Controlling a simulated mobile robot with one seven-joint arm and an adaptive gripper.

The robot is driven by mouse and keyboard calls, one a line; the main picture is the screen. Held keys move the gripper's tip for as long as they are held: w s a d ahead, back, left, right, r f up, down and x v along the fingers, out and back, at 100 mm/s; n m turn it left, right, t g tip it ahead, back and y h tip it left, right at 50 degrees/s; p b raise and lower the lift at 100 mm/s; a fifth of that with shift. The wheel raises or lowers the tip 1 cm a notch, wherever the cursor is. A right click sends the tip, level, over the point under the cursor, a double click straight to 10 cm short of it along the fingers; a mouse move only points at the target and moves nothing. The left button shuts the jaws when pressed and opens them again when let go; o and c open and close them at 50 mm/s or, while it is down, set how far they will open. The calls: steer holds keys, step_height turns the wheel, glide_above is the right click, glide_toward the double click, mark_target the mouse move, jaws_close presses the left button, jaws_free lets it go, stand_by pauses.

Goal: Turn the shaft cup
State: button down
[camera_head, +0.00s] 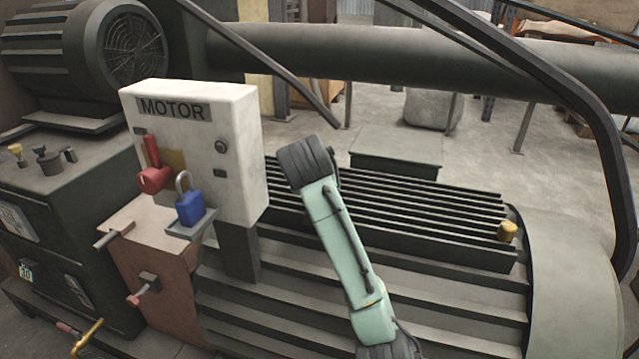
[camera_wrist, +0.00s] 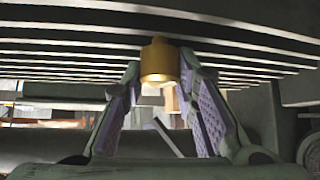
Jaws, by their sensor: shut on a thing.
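A gold cylindrical cup (camera_wrist: 159,64) with a narrower top shows in the wrist view, against the dark ribbed housing. My gripper (camera_wrist: 160,72) has its fingertips on either side of the cup and is shut on it; the purple ribbed pads spread apart below the tips. In the head view my green arm link crosses in front of the ribbed housing (camera_head: 460,192), and my gripper does not show. A yellow cup (camera_head: 507,231) sits at the housing's right end there; I cannot tell whether it is the same cup.
A white MOTOR switch box (camera_head: 190,150) stands left of my arm, with a red handle (camera_head: 153,178) and a blue padlock (camera_head: 190,207). A large pipe (camera_head: 370,55) runs across the back. A dark bent bar (camera_head: 590,100) curves down at the right.

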steer(key=shift+m+h+p, duration=0.5)
steer(key=c, duration=1.3)
jaws_free()
steer(key=shift+s+a+r, duration=0.1)
steer(key=shift+a+r, duration=0.05)
steer(key=shift+r, duration=0.5)
steer(key=shift+s+a+r, duration=0.1)
steer(key=shift+r, duration=0.55)
steer(key=shift+s+r, duration=0.2)
steer(key=shift+s+d+f, duration=0.1)
steer(key=shift+s+f, duration=0.15)
steer(key=shift+s, duration=0.3)
steer(key=v, duration=0.9)
steer(key=shift+s+f, duration=0.1)
